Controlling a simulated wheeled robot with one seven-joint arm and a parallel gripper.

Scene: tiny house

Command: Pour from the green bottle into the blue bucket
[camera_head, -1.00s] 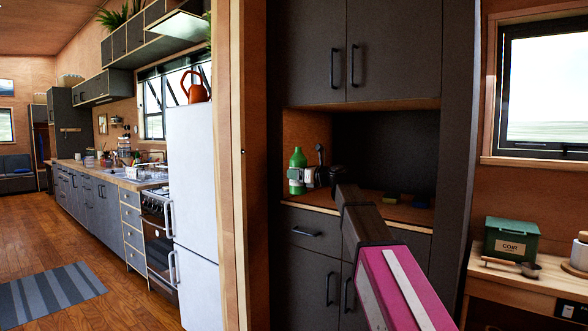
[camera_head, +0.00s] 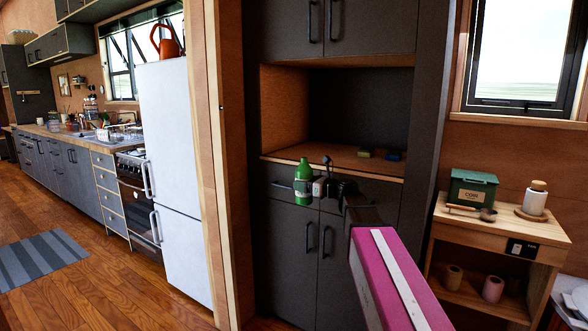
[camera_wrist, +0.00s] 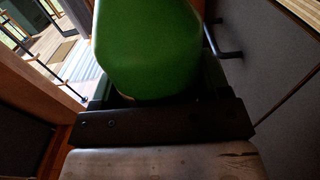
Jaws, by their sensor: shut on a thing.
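The green bottle (camera_head: 303,184) is upright in the head view, with a pale label low on its side. My gripper (camera_head: 309,189) is shut on it and holds it in front of the dark cabinet, a little below the niche shelf. In the wrist view the green bottle (camera_wrist: 148,48) fills the top middle, close against my gripper (camera_wrist: 150,98). Its far side is hidden there. I see no blue bucket in any view.
The niche shelf (camera_head: 340,158) holds small sponge-like blocks. A wooden side table (camera_head: 500,228) at right carries a green COIR box (camera_head: 472,189) and a white jar (camera_head: 535,198). A white fridge (camera_head: 176,180) stands left. Open wooden floor (camera_head: 110,270) lies at far left.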

